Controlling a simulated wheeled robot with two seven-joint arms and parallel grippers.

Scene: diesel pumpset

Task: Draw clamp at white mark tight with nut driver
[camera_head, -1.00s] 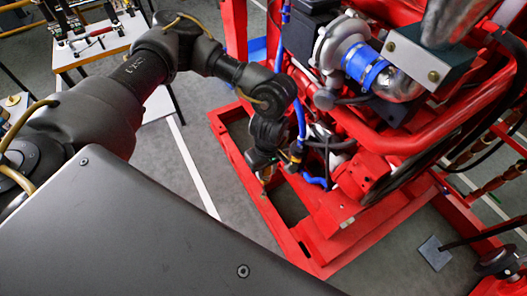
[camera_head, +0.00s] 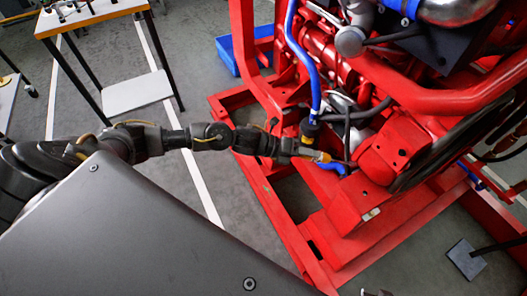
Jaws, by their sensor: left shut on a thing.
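A blue hose (camera_head: 302,60) runs down to a dark fitting with a yellow band (camera_head: 310,131), just above the driver. A short lower blue hose (camera_head: 331,167) shows just below the driver's tip. The clamp and the white mark are too small or hidden to make out. I cannot tell whether the driver touches a clamp. My right gripper is not in view.
The red base frame (camera_head: 262,200) surrounds the engine, with a raised red block (camera_head: 395,150) right of the driver. Black hoses hang close behind the tip. A white-topped table (camera_head: 90,15) stands at upper left, and a blue tray (camera_head: 228,52) lies behind the frame.

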